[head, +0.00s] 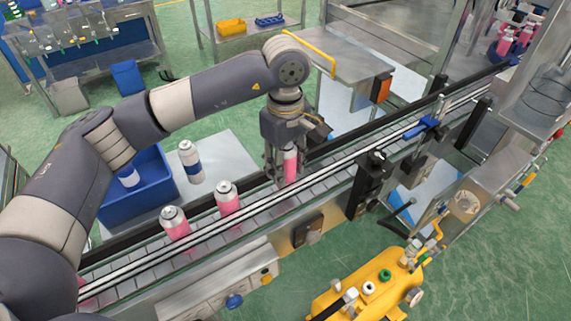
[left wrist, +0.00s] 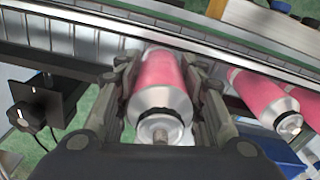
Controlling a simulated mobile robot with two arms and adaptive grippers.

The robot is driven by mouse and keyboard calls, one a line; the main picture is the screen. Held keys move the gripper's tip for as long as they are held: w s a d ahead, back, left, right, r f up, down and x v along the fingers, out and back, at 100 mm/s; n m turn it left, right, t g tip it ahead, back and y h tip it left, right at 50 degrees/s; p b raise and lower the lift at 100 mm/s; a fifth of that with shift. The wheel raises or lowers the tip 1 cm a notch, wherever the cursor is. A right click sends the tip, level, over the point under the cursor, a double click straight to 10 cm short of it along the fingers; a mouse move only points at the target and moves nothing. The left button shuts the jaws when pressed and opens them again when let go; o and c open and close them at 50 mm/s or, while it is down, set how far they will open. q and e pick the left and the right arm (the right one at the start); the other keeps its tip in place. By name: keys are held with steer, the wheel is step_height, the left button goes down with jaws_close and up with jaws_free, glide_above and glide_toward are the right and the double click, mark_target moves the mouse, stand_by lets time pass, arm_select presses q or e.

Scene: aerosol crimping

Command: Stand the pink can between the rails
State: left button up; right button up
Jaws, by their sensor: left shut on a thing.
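A pink can (head: 291,166) stands upright at the conveyor, between the fingers of my left gripper (head: 281,170). In the left wrist view the same pink can (left wrist: 161,95) sits between both fingers of my left gripper (left wrist: 160,115), with its silver top toward the camera. The gripper is shut on it. The rails (head: 335,165) run along the conveyor belt. The can's base is partly hidden, so I cannot tell whether it touches the belt. My right gripper is not in view.
Two more pink cans (head: 228,198) (head: 175,224) stand on the belt to the left. A white and blue can (head: 189,161) stands on a grey table beside a blue bin (head: 150,190). A black bracket (head: 368,180) stands right of the gripper at the rail.

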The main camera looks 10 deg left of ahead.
arm_select(q)
steer(key=o, duration=1.1)
step_height(320, 180, up, 12)
